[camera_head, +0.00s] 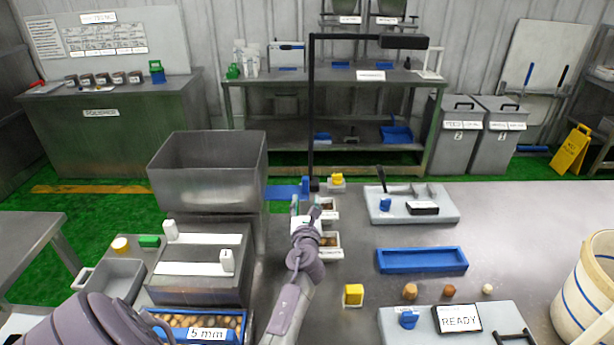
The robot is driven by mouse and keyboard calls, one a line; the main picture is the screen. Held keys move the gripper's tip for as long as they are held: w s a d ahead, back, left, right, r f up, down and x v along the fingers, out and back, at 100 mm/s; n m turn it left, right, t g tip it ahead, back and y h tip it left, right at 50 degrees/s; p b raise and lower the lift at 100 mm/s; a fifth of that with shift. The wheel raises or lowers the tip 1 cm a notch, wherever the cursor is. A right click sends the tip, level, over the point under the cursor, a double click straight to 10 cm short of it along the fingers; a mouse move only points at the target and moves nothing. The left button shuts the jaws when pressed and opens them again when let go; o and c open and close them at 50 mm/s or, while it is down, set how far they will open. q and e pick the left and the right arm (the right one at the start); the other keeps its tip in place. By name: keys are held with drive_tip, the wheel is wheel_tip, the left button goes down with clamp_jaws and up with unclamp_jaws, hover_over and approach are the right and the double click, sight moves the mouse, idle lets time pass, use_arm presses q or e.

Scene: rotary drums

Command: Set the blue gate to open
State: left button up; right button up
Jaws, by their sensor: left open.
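The blue gate (285,192) is a flat blue plate sticking out to the right of the grey metal hopper (207,172), with a small upright blue piece (305,187) at its right end. My left gripper (306,203) reaches up from below with its fingers apart, just below that upright piece. From this angle I cannot tell whether a finger touches it. Nothing shows between the fingers. The gate's inner part is hidden by the hopper. My right gripper is not in view.
A black post (311,120) rises close behind the gripper. Small white trays (329,253) stand just right of my arm. A blue tray (422,260), a yellow block (353,294) and a grey board with a READY sign (459,318) lie farther right. Bare table lies between.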

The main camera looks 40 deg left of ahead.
sight(306, 181)
use_arm(q)
drive_tip(key=b+x, duration=0.1)
drive_tip(key=x, duration=0.5)
drive_tip(key=shift+f, duration=0.15)
drive_tip(key=b+x, duration=0.1)
drive_tip(key=x, duration=0.4)
drive_tip(key=shift+w+a+b, duration=0.1)
drive_tip(key=shift+b, duration=0.3)
drive_tip(key=shift+w+a, duration=0.2)
drive_tip(key=shift+w, duration=0.05)
drive_tip(key=shift+w+a, duration=0.15)
clamp_jaws()
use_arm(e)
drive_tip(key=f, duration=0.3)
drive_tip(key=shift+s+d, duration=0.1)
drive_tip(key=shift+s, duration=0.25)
